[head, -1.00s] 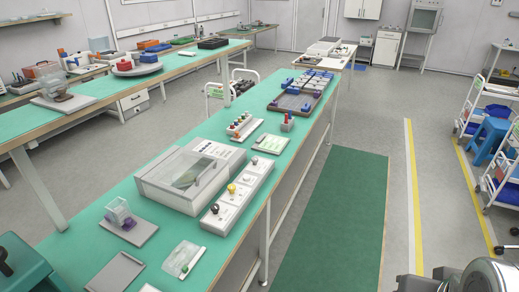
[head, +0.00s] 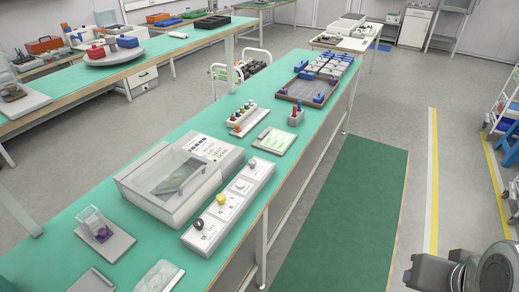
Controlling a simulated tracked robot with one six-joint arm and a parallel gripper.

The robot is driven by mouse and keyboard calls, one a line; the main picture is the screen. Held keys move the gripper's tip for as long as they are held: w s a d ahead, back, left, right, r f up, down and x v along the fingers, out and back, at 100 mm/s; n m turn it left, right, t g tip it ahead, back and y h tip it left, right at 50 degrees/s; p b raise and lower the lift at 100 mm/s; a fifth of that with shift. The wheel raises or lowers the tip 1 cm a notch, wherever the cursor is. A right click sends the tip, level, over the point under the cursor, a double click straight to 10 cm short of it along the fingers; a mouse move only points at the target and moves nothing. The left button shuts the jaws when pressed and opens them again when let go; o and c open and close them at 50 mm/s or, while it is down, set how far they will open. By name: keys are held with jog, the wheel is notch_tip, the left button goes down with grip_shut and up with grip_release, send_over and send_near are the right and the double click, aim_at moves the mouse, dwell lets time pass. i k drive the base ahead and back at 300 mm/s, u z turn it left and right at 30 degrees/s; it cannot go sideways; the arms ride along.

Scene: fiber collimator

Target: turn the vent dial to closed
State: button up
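A long pale control panel (head: 229,208) lies along the right edge of the green-topped bench. It carries a black knob (head: 198,224) at its near end, a yellow knob (head: 221,199) further along, and white or pale knobs (head: 252,163) towards the far end. The labels are too small to read, so I cannot tell which knob is the vent dial or how it is set. My gripper is not in view. Only grey rounded parts of my arm show at the lower right, over the floor and well apart from the panel.
A white case with a clear lid (head: 172,182) stands just left of the panel. A rack of coloured pegs (head: 242,121) and a green-screened device (head: 274,141) lie beyond it. A clear box on a grey plate (head: 104,236) is nearer. Open floor with a green mat (head: 345,215) runs along the right.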

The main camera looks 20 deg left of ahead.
aim_at(252, 163)
jog(key=i, duration=0.7)
jog(key=u, duration=2.1)
jog(key=i, duration=0.7)
jog(key=u, duration=0.1)
